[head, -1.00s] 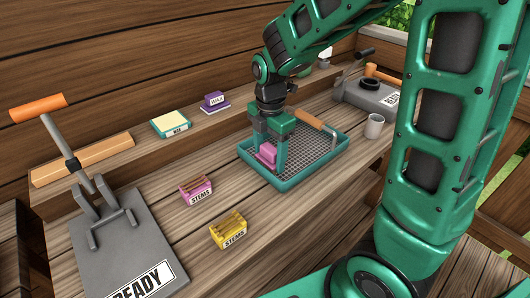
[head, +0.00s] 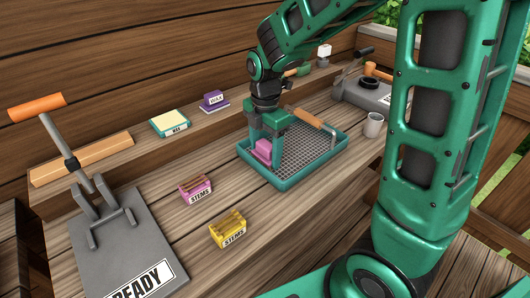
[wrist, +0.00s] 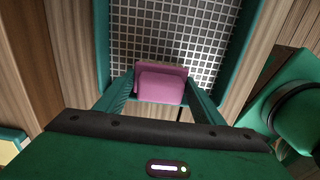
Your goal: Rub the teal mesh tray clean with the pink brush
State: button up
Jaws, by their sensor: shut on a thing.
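The teal mesh tray (head: 290,180) lies on the wooden bench, with a teal rim and a grey mesh floor. The pink brush (head: 263,150) is at the tray's left end. My gripper (head: 264,160) is shut on the brush from above. In the wrist view the brush (wrist: 161,85) sits between the two fingers over the mesh (wrist: 170,35). Its underside is hidden, so I cannot tell whether it touches the mesh. A tool with an orange handle (head: 307,117) shows at the tray's far edge.
Pink (head: 195,189) and yellow (head: 228,230) stems boxes stand left of the tray. A wax box (head: 170,124) and a purple block (head: 213,100) are on the back ledge. A grey cup (head: 373,125) stands right. A grey lever press (head: 125,245) fills the left front.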

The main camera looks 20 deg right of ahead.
jog(key=shift+s, duration=0.1)
jog(key=shift+s+d+f, duration=0.15)
jog(key=shift+s+d, duration=0.15)
jog(key=shift+s, duration=0.5)
jog(key=shift+w+a, duration=0.25)
jog(key=shift+w, duration=0.6)
jog(key=shift+s, duration=0.15)
jog(key=shift+s+d, duration=0.25)
jog(key=shift+s, duration=0.35)
jog(key=shift+o, duration=0.2)
jog(key=shift+w, duration=0.1)
jog(key=shift+w+a, duration=0.25)
jog(key=shift+w, duration=0.4)
jog(key=shift+c, duration=0.2)
